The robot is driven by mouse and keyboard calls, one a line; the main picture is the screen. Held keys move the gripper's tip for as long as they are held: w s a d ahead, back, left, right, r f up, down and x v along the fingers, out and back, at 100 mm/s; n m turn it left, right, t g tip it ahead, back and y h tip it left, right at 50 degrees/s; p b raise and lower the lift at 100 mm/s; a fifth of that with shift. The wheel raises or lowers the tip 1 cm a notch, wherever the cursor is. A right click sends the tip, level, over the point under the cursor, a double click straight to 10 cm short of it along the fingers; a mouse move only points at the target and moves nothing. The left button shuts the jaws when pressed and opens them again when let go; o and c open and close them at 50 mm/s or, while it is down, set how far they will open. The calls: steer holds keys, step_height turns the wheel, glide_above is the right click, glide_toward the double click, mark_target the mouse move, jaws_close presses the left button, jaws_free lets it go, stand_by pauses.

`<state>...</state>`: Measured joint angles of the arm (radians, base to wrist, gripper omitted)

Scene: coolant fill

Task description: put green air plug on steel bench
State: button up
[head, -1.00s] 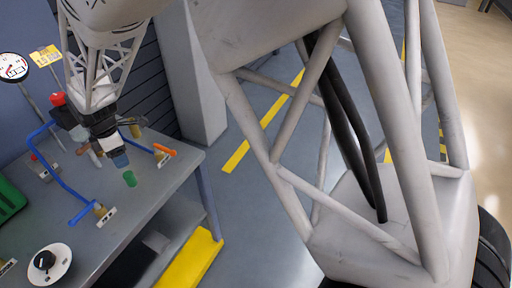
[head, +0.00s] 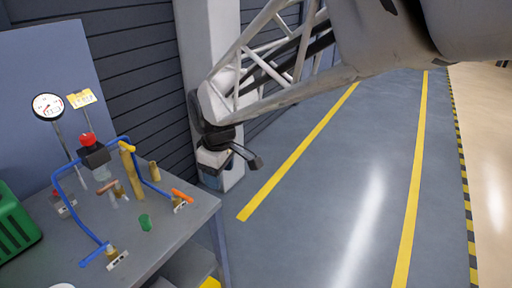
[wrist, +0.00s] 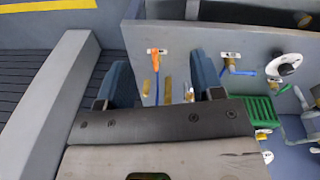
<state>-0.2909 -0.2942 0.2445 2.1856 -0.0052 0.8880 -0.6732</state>
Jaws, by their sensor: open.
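The green air plug (head: 145,222), a small green cylinder, stands on the grey steel bench (head: 185,232) near its right part, in front of the orange-handled valve. Nothing holds it. My gripper (head: 210,182) is up and to the right of the plug, apart from it, beyond the bench's right edge in the head view. In the wrist view my gripper's two blue-grey fingers (wrist: 163,72) are spread with nothing held between them. I cannot make out the plug in the wrist view.
Blue pipes (head: 78,207), brass fittings (head: 132,172), an orange-handled valve (head: 182,197) and a red-capped part (head: 88,142) rise from the bench. A gauge (head: 47,106) stands behind. A green crate (head: 14,225) is at left. A pale column (head: 205,60) is close behind my gripper.

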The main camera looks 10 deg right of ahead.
steer(key=s+d+r+m+t, duration=0.1)
steer(key=s+d+r+m, duration=0.1)
steer(key=s+d+m, duration=0.9)
steer(key=s+d, duration=0.4)
steer(key=s, duration=0.4)
steer(key=shift+h, duration=0.3)
